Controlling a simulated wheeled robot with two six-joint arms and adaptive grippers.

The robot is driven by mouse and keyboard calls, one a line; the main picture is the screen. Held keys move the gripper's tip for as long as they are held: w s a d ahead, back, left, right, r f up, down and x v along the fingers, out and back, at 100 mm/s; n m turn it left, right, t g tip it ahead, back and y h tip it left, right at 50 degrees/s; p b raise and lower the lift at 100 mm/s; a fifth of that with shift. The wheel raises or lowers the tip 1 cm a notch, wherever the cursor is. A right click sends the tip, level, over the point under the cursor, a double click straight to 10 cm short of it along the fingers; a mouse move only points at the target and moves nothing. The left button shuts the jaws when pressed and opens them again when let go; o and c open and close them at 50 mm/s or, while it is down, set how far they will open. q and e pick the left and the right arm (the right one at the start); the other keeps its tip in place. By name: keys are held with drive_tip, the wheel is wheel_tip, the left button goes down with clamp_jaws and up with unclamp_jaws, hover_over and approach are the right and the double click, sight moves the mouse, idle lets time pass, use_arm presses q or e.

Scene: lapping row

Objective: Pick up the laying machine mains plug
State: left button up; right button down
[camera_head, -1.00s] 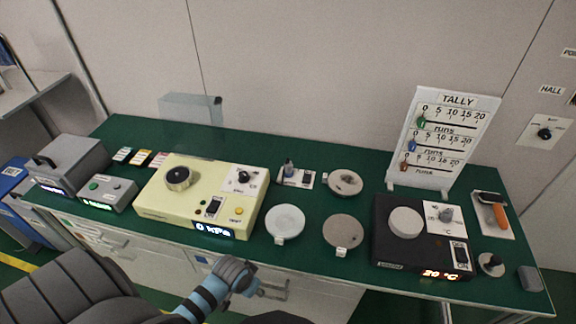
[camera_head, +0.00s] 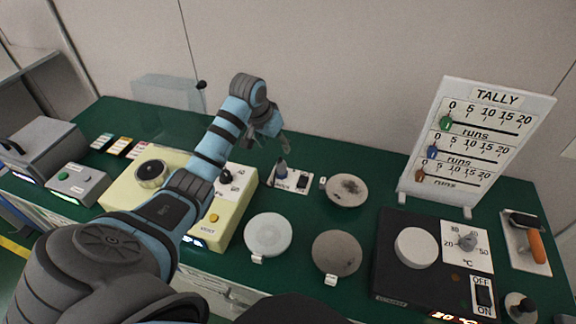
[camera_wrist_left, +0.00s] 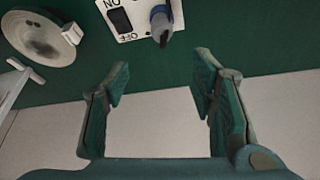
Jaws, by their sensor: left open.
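A grey-blue plug (camera_head: 282,171) stands upright in a white plate (camera_head: 291,186) with a dark switch, at the back middle of the green bench. I take it as the mains plug; its label is too small to read. The plug (camera_wrist_left: 161,24) and the switch plate (camera_wrist_left: 128,14) also show at the top of the left wrist view. My left gripper (camera_head: 279,142) is open and empty, behind and above the plug. In the wrist view its fingers (camera_wrist_left: 160,82) are apart, with the plug beyond them and nothing between them. My right gripper is not in view.
A cream machine (camera_head: 120,196) lies under my left arm. Round discs (camera_head: 268,234) (camera_head: 337,252) (camera_head: 346,190) sit right of it. A black hotplate (camera_head: 392,270) and a white tally board (camera_head: 478,130) stand further right. The wall rises behind the bench.

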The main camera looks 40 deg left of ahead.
use_arm(q)
drive_tip(key=b, duration=0.2)
hover_over(281, 163)
drive_tip(key=s, duration=0.3)
wheel_tip(281, 163, down, 6)
drive_tip(key=x, duration=0.2)
drive_tip(key=b+x, duration=0.1)
drive_tip(key=x, duration=0.1)
drive_tip(key=b+x, duration=0.1)
drive_tip(key=x, duration=0.1)
drive_tip(key=shift+w+d+f, duration=0.1)
drive_tip(key=shift+w+f, duration=0.05)
drive_tip(key=shift+w, duration=0.25)
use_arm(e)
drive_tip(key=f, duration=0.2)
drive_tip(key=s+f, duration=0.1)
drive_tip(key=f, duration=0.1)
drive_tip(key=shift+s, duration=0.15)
use_arm(q)
clamp_jaws()
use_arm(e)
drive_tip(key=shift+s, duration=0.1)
